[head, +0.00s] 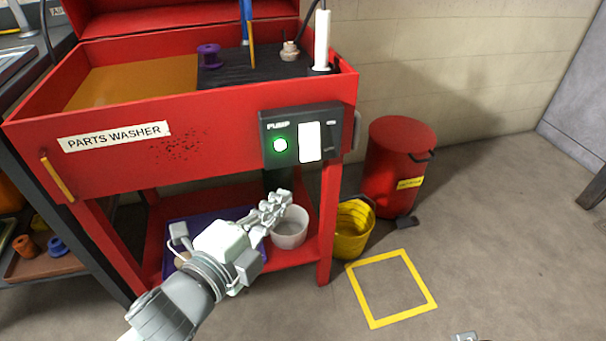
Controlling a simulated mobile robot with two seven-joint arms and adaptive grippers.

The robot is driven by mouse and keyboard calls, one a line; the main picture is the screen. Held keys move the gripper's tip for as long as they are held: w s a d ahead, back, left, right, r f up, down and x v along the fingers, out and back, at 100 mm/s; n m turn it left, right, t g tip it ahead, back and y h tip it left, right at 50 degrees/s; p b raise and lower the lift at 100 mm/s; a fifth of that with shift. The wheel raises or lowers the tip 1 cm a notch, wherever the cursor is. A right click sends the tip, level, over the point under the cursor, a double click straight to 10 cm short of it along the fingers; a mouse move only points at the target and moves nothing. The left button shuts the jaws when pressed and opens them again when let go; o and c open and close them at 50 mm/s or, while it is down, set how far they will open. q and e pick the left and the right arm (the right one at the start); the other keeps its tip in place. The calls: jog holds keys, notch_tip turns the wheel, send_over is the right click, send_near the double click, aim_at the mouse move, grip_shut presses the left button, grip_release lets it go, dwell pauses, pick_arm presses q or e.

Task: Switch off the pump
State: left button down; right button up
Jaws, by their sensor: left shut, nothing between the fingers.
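The pump switch box (301,135) is a dark panel labelled PUMP on the front right of the red parts washer (215,150). Its round green light (280,145) is lit. A white rocker switch (310,142) sits to the right of the light. My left gripper (280,199) is shut and empty. In the picture it is below the switch box, in front of the washer's lower shelf, and apart from the switch. Only a small grey piece at the bottom edge, perhaps my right gripper (465,337), shows; its fingers cannot be made out.
A white bucket (291,232) stands on the washer's lower shelf, partly behind my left gripper. A yellow bucket (354,232) and a red bin (395,165) stand on the floor to the right. The floor inside the yellow square outline (428,290) is clear.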

pick_arm(q)
send_near(314, 153)
jog(key=w+d, duration=0.1)
jog(key=d, duration=0.3)
jog(key=w, duration=0.2)
jog(key=w+a, duration=0.1)
jog(key=shift+w+a+f, duration=0.1)
jog(key=shift+w+f, duration=0.05)
jog(key=shift+f, duration=0.15)
jog(key=shift+w+a, duration=0.15)
jog(key=shift+w, duration=0.25)
pick_arm(e)
jog(key=shift+w+f, duration=0.3)
jog(key=shift+w, duration=0.15)
pick_arm(q)
jog(key=shift+f, duration=0.1)
pick_arm(e)
jog(key=shift+s, duration=0.1)
